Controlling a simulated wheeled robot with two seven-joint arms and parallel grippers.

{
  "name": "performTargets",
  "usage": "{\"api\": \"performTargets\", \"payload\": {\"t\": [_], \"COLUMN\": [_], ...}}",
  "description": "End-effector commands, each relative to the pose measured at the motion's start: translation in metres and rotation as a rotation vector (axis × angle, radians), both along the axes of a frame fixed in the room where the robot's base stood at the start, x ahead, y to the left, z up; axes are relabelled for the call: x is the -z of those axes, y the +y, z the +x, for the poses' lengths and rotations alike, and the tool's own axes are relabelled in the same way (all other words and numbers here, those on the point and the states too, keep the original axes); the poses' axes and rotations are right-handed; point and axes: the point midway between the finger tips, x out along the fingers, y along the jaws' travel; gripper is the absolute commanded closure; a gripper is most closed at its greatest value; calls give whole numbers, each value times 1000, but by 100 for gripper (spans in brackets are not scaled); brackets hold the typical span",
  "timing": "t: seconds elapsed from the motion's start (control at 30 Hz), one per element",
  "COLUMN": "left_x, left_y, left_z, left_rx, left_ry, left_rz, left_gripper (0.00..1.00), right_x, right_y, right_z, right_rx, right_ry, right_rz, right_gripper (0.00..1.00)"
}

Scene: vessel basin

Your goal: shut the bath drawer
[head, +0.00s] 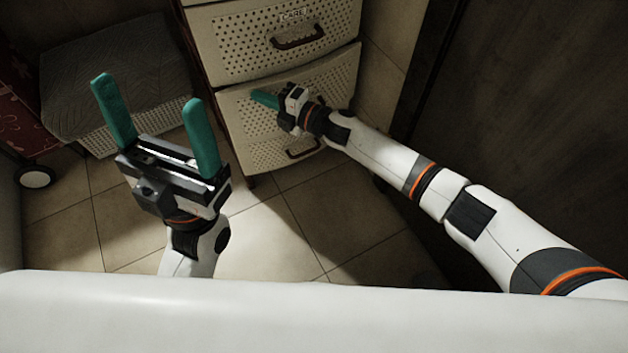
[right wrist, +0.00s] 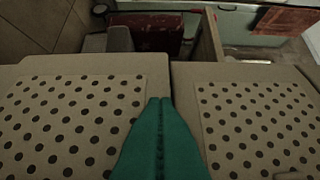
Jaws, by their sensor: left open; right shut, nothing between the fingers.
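A pale drawer unit with perforated fronts stands at the top centre of the head view. Its upper drawer (head: 285,40) has a label reading CARE and a dark handle. The lower drawer (head: 245,125) has a handle (head: 302,150) low on its front; I see no readable label there, so I cannot confirm it is the bath drawer. Both fronts look about flush. My right gripper (head: 264,98) is shut and empty, at the lower drawer's upper front. In the right wrist view its fingertips (right wrist: 160,102) lie near the seam between two perforated fronts; contact is unclear. My left gripper (head: 148,92) is open and empty, away from the unit.
A grey-covered perforated basket (head: 115,85) stands left of the drawers. A red patterned item (head: 25,115) with a wheel is at the far left. A dark panel (head: 520,120) stands at the right. A white rim (head: 310,315) crosses the front. Tiled floor (head: 300,220) is clear between.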

Motion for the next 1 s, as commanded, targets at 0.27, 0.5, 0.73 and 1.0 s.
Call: {"api": "performTargets", "payload": {"t": [0.27,0.5,0.73,1.0], "left_x": [11,12,12,8], "left_y": [0,0,0,0], "left_z": [0,0,0,0], "left_rx": [0,0,0,0], "left_ry": [2,3,3,4], "left_rz": [1,1,1,1], "left_gripper": [17,17,17,17], "right_x": [1,-2,-4,-6], "right_y": [7,9,9,6], "right_z": [12,16,17,16], "right_rx": [-1,4,7,7], "right_ry": [0,0,-3,-3], "right_rz": [1,1,3,5], "right_gripper": [100,100,100,100]}}
